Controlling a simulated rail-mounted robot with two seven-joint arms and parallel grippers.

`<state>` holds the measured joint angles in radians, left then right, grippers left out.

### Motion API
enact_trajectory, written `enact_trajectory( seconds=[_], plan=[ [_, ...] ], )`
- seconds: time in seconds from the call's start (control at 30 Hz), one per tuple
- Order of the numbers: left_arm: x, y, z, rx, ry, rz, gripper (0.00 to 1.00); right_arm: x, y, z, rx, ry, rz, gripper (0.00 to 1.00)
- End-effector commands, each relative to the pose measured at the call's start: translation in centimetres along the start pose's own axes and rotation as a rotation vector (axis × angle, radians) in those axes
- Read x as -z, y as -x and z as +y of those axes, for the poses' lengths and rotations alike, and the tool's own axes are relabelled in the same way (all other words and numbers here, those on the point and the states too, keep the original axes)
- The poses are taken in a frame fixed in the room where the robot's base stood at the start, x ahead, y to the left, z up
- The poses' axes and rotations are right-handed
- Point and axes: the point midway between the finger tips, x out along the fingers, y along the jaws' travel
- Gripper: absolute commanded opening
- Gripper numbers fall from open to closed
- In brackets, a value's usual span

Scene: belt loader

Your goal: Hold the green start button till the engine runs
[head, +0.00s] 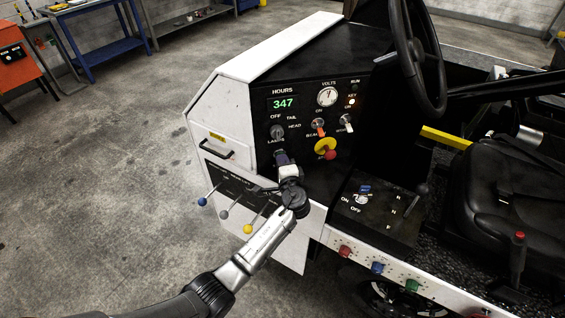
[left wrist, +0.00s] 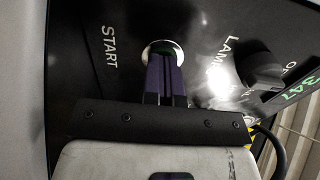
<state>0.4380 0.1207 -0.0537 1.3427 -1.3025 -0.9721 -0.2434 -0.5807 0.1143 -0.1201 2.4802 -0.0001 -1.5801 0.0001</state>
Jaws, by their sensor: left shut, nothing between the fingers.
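My left gripper (head: 281,157) reaches the lower part of the black dash panel, its purple fingers shut together and empty. In the left wrist view its fingertips (left wrist: 163,57) lie over the start button (left wrist: 165,46), a dark green button in a bright metal ring beside the word START. The fingers cover most of the button; I cannot tell how far it is pressed. In the head view the gripper hides the button. My right gripper is not in view.
The panel also has a lamp knob (head: 277,132), a lit hours display (head: 283,103), a volts gauge (head: 327,96) and a red stop knob on yellow (head: 325,147). Levers with blue, grey and yellow knobs (head: 225,212) stand close to my arm. The steering wheel (head: 417,60) is at right.

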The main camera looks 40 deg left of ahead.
Motion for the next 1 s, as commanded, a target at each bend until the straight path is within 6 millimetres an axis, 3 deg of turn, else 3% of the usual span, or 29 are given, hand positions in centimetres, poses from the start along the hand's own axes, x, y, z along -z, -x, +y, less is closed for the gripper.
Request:
enact_trajectory(
  seconds=[0.2,0.37,0.8,1.0],
  plan=[
    [-0.2,-0.1,0.3,-0.005,-0.003,-0.004,0.0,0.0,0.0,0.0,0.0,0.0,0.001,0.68],
    [0.0,1.3,0.2,-0.006,-0.003,0.0,0.0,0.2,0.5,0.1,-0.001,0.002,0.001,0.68],
    [0.3,10.0,0.2,-0.006,0.001,0.007,0.0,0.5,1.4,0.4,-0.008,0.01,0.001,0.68],
    [0.3,12.8,0.3,-0.005,-0.001,0.007,0.0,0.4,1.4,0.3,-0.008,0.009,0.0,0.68]
  ],
)
